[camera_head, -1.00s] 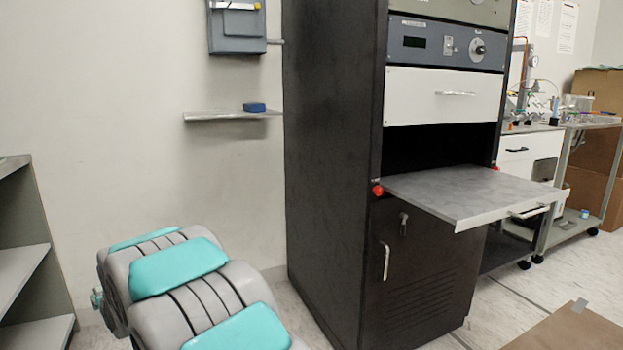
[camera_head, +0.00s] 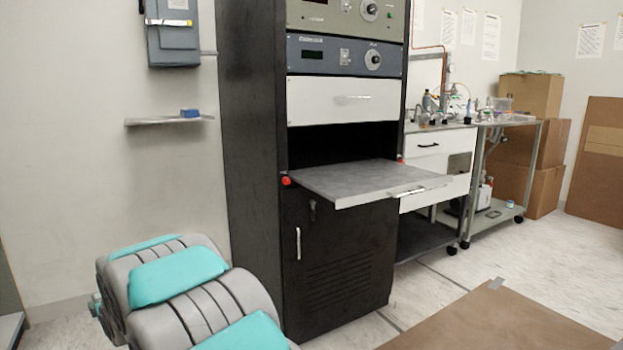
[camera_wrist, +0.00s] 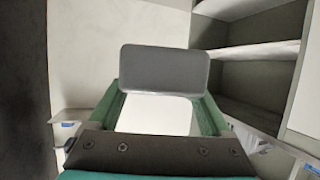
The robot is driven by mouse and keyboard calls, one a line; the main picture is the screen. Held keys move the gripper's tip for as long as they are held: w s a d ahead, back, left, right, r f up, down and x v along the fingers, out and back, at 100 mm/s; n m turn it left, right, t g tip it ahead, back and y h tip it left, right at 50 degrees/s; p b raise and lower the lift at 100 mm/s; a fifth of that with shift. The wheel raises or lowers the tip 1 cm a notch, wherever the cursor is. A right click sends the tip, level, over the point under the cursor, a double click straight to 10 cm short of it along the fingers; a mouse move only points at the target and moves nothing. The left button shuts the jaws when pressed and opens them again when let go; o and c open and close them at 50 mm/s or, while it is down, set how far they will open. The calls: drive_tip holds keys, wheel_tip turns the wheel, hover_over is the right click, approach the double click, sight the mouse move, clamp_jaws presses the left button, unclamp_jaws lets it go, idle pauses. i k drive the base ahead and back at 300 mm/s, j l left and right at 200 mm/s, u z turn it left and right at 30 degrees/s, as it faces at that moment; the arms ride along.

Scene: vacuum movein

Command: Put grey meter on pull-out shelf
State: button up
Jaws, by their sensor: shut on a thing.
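The pull-out shelf (camera_head: 350,180) is a grey board with a white front edge and a metal handle. It sticks out of a tall black rack (camera_head: 250,170), its top bare. My gripper (camera_wrist: 160,97) shows only in the wrist view. Its two green fingers are shut on the grey meter (camera_wrist: 165,68), a rounded grey box with a white part below it. The meter's other sides are hidden. In the head view my arm's end is out of sight, so its distance from the shelf cannot be told.
A white drawer front (camera_head: 340,100) sits above the dark opening over the shelf. A small wall shelf (camera_head: 150,121) carries a blue block (camera_head: 190,113). A cart (camera_head: 500,215) and boxes (camera_head: 530,100) stand at the right. The floor right of the rack's front holds a flat brown sheet (camera_head: 490,320).

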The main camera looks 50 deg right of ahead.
sight(383, 177)
drive_tip(key=k+z, duration=0.1)
drive_tip(key=z, duration=0.65)
drive_tip(key=k+l+z, duration=0.15)
drive_tip(key=z, duration=0.2)
